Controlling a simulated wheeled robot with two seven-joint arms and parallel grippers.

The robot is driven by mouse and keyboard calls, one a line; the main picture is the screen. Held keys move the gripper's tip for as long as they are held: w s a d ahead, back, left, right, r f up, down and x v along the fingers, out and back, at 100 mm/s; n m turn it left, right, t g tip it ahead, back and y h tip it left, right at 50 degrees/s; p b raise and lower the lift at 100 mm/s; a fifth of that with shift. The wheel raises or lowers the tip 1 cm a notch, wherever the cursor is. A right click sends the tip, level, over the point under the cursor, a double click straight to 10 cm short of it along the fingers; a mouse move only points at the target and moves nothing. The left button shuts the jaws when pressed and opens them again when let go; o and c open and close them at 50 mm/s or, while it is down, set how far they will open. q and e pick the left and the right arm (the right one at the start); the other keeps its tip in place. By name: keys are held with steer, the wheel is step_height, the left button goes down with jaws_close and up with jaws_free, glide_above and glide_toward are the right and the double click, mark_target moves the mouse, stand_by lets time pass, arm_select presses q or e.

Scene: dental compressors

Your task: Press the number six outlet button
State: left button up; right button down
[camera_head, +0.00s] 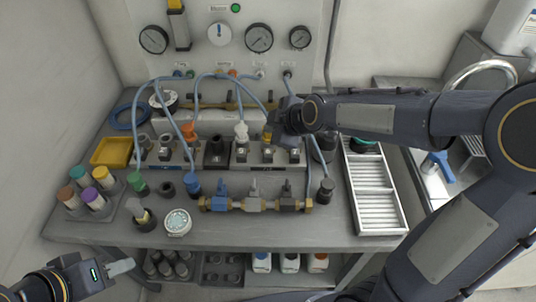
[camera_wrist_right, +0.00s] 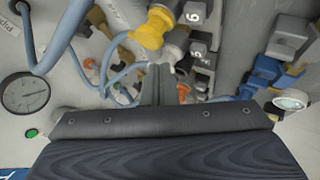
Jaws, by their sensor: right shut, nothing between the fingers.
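The number six outlet block (camera_wrist_right: 193,14), a grey cube with a white "6", is at the top of the right wrist view. Below it in that view is another grey block (camera_wrist_right: 198,48). In the head view, the outlet row's right-end block (camera_head: 294,155) appears to be the same one, its number too small to read. My right gripper (camera_wrist_right: 160,82) is shut and empty, beside the row and apart from block six. In the head view, my right gripper (camera_head: 280,129) is over the back right of the row, its tips partly hidden. My left gripper (camera_head: 122,267) hangs low at the left, away from the bench.
A yellow fitting (camera_wrist_right: 150,32) is close to my right fingertips, with blue hoses (camera_head: 197,95) behind. A brass manifold with a blue valve (camera_head: 221,199) lies in front of the row. A white slatted tray (camera_head: 370,190) stands right, a yellow tray (camera_head: 112,152) left.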

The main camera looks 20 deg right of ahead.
steer(key=b, duration=0.3)
glide_above(271, 153)
step_height(271, 153, down, 5)
steer(key=shift+r, duration=0.2)
steer(key=shift+f+b, duration=0.5)
steer(key=shift+b, duration=0.15)
stand_by(1.0)
steer(key=shift+f+b, duration=0.4)
steer(key=shift+b, duration=0.15)
steer(key=shift+f+b, duration=0.45)
steer(key=shift+b, duration=0.15)
stand_by(0.6)
steer(key=shift+r, duration=0.1)
steer(key=shift+r+p, duration=0.6)
steer(key=shift+r, duration=0.2)
